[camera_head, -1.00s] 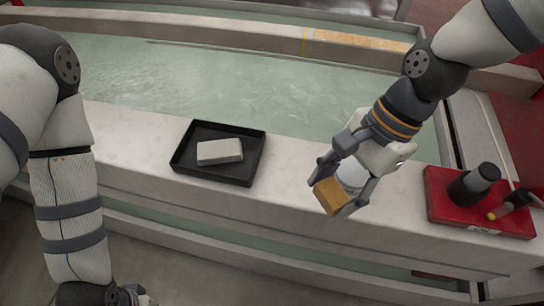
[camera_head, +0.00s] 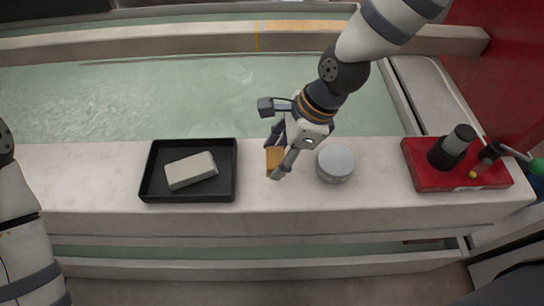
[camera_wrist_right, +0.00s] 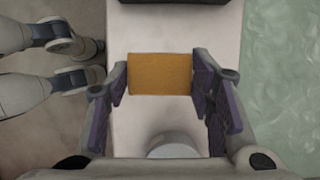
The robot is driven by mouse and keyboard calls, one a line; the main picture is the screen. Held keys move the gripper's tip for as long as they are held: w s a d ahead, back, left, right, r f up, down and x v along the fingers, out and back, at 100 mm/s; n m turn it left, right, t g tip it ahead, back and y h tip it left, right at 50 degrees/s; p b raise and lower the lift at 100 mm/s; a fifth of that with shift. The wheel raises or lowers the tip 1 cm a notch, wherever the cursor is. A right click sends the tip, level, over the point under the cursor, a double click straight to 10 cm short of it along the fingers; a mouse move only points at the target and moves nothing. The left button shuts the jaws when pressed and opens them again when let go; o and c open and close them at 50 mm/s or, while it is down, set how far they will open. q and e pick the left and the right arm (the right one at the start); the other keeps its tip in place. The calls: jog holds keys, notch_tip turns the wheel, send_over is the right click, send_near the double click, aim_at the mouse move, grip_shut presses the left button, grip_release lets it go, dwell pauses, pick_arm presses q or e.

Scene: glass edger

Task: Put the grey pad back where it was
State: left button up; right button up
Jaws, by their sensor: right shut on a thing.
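The grey pad (camera_head: 191,171), a pale rectangular block, lies slightly turned inside the black tray (camera_head: 147,188) on the pale ledge. My right gripper (camera_head: 277,161) is shut on a yellow-orange pad (camera_head: 273,160), to the right of the tray and apart from it. In the right wrist view, the yellow-orange pad (camera_wrist_right: 160,74) sits between both fingers (camera_wrist_right: 160,82) over the ledge. My left arm shows at the left edge of the head view, but its gripper is outside that view.
A round grey puck (camera_head: 336,163) stands on the ledge just right of my right gripper. A red tray (camera_head: 418,178) with a black cylinder (camera_head: 452,148) and a yellow-tipped tool lies farther right. A water-filled trough (camera_head: 150,95) runs behind the ledge.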

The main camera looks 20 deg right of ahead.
aim_at(275, 162)
jog(key=shift+w+f, duration=0.65)
jog(key=shift+f, duration=0.2)
pick_arm(q)
jog(key=shift+s+f+g+b, duration=0.3)
jog(key=shift+s+f+b, duration=0.2)
jog(key=shift+s+f, duration=0.3)
pick_arm(e)
jog(key=shift+w+f, duration=0.2)
jog(key=shift+f, duration=0.7)
jog(key=shift+w+f, duration=0.2)
jog(key=shift+f, duration=0.7)
jog(key=shift+f, duration=0.2)
jog(key=o, duration=1.6)
jog(key=shift+c, duration=0.2)
jog(key=shift+r, duration=0.2)
